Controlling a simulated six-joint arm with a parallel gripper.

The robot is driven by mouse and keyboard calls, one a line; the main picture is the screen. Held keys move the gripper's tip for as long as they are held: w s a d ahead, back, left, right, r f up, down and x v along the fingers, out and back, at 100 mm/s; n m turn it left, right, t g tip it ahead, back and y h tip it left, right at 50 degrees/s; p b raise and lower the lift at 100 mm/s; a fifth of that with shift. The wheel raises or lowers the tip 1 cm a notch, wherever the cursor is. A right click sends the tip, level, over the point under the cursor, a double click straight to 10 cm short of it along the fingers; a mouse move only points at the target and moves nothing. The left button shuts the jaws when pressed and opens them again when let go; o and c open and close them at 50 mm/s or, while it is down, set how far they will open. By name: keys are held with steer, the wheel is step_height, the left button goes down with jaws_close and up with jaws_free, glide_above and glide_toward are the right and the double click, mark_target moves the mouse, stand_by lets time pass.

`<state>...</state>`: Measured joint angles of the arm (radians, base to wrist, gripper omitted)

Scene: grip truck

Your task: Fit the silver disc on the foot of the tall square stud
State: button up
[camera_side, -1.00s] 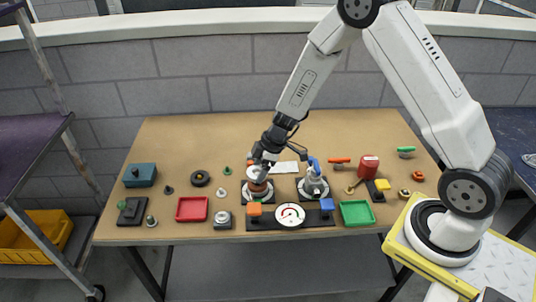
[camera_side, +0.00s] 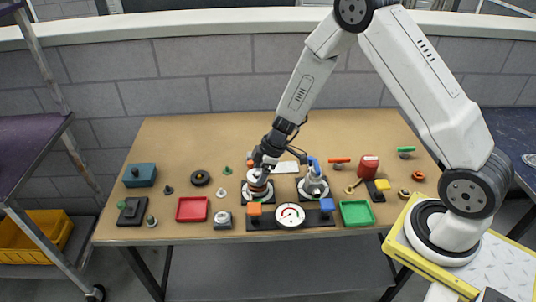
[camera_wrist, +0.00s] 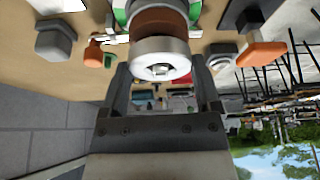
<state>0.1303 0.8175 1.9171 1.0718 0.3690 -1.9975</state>
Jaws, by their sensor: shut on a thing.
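My gripper (camera_wrist: 160,85) is shut on the silver disc (camera_wrist: 160,50), a thick ring with a central hole. In the side view the disc (camera_side: 257,176) is just above or against a brown round body (camera_side: 258,190) on a dark base. In the wrist view the brown body (camera_wrist: 160,22) is right behind the disc, and a small pale stud-like shape (camera_wrist: 160,70) shows in the hole. I cannot tell whether this is the tall square stud, or whether disc and body touch.
A grey fixture with a blue lever (camera_side: 313,185) stands close on the right. A dial panel (camera_side: 290,215) with orange and blue blocks lies in front. A red tray (camera_side: 192,209) is at the left, a green tray (camera_side: 356,213) at the right. The back of the table is mostly clear.

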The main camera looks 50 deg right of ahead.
steer(key=shift+f, duration=0.65)
stand_by(1.3)
steer(key=o, duration=1.1)
steer(key=shift+r, duration=0.15)
steer(key=shift+r, duration=3.6)
